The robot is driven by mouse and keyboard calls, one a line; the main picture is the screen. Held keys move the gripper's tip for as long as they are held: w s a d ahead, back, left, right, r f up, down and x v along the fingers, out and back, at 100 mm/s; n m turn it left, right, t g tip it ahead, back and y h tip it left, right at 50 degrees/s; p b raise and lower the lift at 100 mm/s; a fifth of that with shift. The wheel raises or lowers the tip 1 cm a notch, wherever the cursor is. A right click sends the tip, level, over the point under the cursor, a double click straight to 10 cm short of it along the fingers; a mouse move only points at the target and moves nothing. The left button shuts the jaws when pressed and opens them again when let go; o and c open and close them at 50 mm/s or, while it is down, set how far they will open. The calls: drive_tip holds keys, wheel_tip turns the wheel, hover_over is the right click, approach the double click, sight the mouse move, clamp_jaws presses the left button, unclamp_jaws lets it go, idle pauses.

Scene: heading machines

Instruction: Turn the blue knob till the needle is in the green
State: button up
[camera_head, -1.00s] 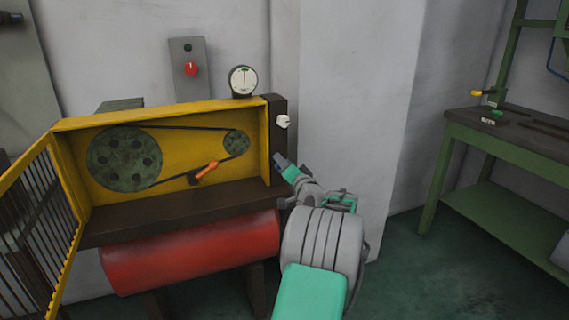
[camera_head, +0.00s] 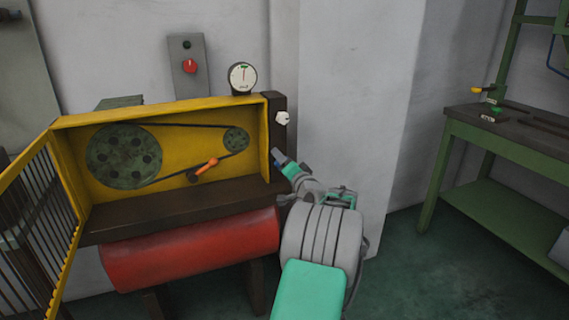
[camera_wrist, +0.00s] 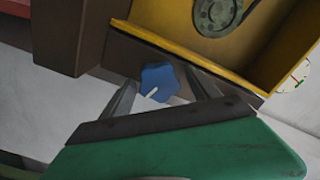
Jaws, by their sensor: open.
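The blue knob (camera_wrist: 157,82), star-shaped with a white pointer mark, sits on the dark side panel of the yellow machine housing in the wrist view. My gripper (camera_wrist: 163,80) is open, its two fingers on either side of the knob with visible gaps. In the head view my gripper (camera_head: 277,157) is at the housing's right end and largely hides the knob. The round gauge (camera_head: 242,77) stands on top of the housing. Its needle points roughly up, but is too small to tell exactly against the green. The gauge also shows at the wrist view's right edge (camera_wrist: 296,77).
A white knob (camera_head: 282,118) is on the same panel above my gripper. Inside the open housing are belt pulleys (camera_head: 124,157) and an orange handle (camera_head: 207,165). A red button box (camera_head: 188,68) is on the wall. A green workbench (camera_head: 500,137) stands at right.

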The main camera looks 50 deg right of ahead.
drive_tip(key=v, duration=0.7)
drive_tip(key=shift+s+a+p, duration=0.2)
drive_tip(key=shift+s+p, duration=0.15)
drive_tip(key=shift+p, duration=0.05)
